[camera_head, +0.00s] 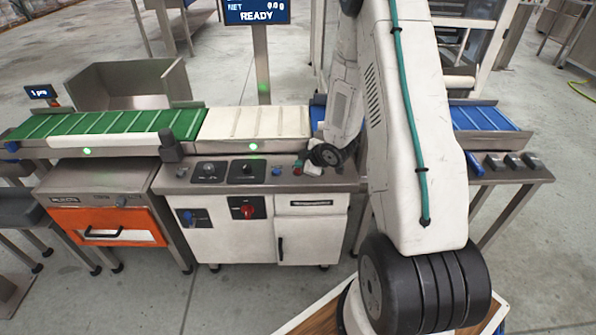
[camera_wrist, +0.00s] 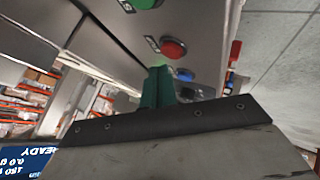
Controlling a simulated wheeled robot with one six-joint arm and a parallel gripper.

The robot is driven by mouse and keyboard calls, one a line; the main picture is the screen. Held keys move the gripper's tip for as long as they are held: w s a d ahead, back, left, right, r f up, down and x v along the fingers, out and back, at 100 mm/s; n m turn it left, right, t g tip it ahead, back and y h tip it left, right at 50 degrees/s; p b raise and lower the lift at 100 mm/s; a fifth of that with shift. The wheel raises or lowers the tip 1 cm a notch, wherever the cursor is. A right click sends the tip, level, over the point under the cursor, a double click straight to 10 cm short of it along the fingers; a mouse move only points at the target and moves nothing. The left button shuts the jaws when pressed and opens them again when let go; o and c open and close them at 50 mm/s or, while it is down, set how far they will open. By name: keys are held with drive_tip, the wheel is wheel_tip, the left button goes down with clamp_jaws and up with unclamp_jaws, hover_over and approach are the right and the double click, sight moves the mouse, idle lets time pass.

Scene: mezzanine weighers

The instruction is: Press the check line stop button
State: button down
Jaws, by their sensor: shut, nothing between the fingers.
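In the wrist view a round red button (camera_wrist: 173,48) sits on a grey metal panel, with a small label beside it that I cannot read fully. I cannot confirm that it is the check line stop button. A green button (camera_wrist: 145,3) is at the top edge. My gripper (camera_wrist: 158,72) shows green fingers, shut and empty, with the tips close to the red button in the picture. I cannot tell whether they touch it. In the head view my arm hides much of this end of the console.
The grey console (camera_head: 225,186) carries black dials and a blue button (camera_head: 277,171). Behind it run a green belt (camera_head: 110,123) and a cream belt (camera_head: 255,122). A display post (camera_head: 261,65) stands at the back. A red object (camera_wrist: 235,50) is at the right of the wrist view.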

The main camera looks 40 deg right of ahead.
drive_tip(key=shift+f, duration=0.15)
drive_tip(key=shift+f, duration=0.3)
drive_tip(key=shift+f, duration=0.4)
idle(0.9)
drive_tip(key=shift+r, duration=0.85)
drive_tip(key=shift+r, duration=2.5)
